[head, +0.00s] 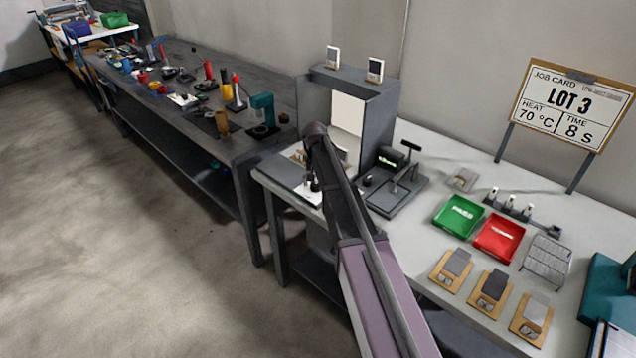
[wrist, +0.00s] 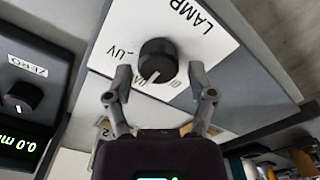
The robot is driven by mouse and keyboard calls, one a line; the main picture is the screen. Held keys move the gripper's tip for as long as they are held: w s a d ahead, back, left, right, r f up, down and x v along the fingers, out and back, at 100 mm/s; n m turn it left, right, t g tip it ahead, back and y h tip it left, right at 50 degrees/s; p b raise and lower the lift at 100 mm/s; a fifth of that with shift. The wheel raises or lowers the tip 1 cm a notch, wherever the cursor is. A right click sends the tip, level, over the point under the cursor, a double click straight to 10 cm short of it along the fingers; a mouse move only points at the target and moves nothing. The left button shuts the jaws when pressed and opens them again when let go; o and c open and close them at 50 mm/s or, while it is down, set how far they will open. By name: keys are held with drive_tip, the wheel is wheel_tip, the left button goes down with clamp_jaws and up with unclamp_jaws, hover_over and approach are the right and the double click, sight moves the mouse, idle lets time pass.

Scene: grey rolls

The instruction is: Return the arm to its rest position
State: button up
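My gripper (wrist: 160,75) is open in the wrist view, with its two fingers spread on either side of a black knob (wrist: 157,57). Gaps show between the knob and both fingers. The knob sits on a white plate (wrist: 205,48) marked LAMP and UV; other labels are partly hidden by the fingers. The knob's white line points down and to the left in the picture. In the head view my arm reaches over the near table, and my gripper (head: 311,184) is small and dark above a white plate at the table's left edge.
Green (head: 459,215) and red (head: 498,237) trays lie to the right. A ZERO knob (wrist: 20,97) is at left in the wrist view. The floor at left is clear.

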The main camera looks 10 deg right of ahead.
drive_tip(key=shift+s, duration=0.2)
drive_tip(key=s+r+n+p, duration=0.1)
drive_tip(key=s+r+p, duration=0.2)
drive_tip(key=s, duration=1.1)
drive_tip(key=s+r+n+p, duration=0.2)
drive_tip(key=s+r+p, duration=0.1)
drive_tip(key=s, duration=1.2)
drive_tip(key=shift+s+d+r, duration=0.15)
drive_tip(key=shift+s+d, duration=0.05)
drive_tip(key=shift+d, duration=0.2)
